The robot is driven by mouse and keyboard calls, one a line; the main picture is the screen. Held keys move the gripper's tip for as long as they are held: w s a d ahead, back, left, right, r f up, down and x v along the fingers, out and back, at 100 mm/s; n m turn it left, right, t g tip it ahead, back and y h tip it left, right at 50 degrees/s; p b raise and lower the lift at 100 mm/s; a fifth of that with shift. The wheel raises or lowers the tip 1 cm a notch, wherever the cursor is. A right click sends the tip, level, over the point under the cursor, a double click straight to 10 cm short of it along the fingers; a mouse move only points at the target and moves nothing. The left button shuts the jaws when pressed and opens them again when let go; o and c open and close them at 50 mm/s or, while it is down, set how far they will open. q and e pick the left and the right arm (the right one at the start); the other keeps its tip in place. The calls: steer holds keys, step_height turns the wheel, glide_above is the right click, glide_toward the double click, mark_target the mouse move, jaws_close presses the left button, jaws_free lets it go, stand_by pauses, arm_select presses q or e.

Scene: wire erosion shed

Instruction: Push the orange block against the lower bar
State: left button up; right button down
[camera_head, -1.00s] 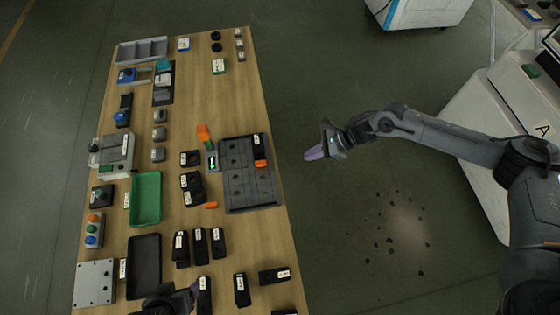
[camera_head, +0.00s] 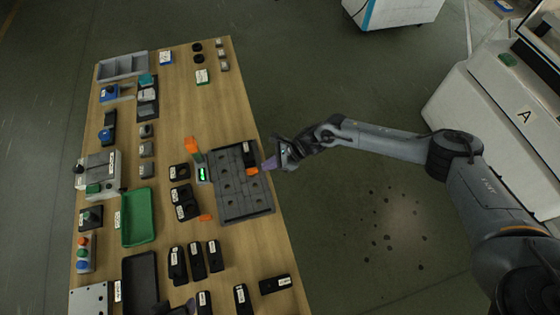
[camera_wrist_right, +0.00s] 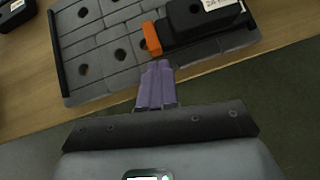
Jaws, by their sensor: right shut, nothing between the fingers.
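The orange block (camera_head: 252,171) lies on the grey holed plate (camera_head: 231,190), just below a labelled black block (camera_head: 249,154). In the right wrist view the orange block (camera_wrist_right: 152,38) sits beside the black block's left end. A dark bar, the lower bar (camera_wrist_right: 57,50), runs along the plate's left edge there, with bare plate between it and the orange block. My right gripper (camera_head: 269,164) is shut and empty at the plate's right edge. Its purple fingertips (camera_wrist_right: 158,66) are very near the orange block; I cannot tell if they touch. My left gripper is mostly cut off at the bottom.
More orange pieces (camera_head: 190,145) (camera_head: 206,217) lie left of the plate. Several black labelled parts (camera_head: 197,259) stand below it, and a green tray (camera_head: 139,216) is further left.

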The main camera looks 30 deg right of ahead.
mark_target(252, 171)
steer(key=shift+w+a, duration=0.2)
steer(key=shift+a, duration=0.35)
steer(key=shift+w+a+f+b, duration=0.2)
steer(key=shift+a+b, duration=0.3)
steer(key=shift+b, duration=0.2)
steer(key=shift+w+a+r, duration=0.1)
steer(key=shift+a, duration=0.05)
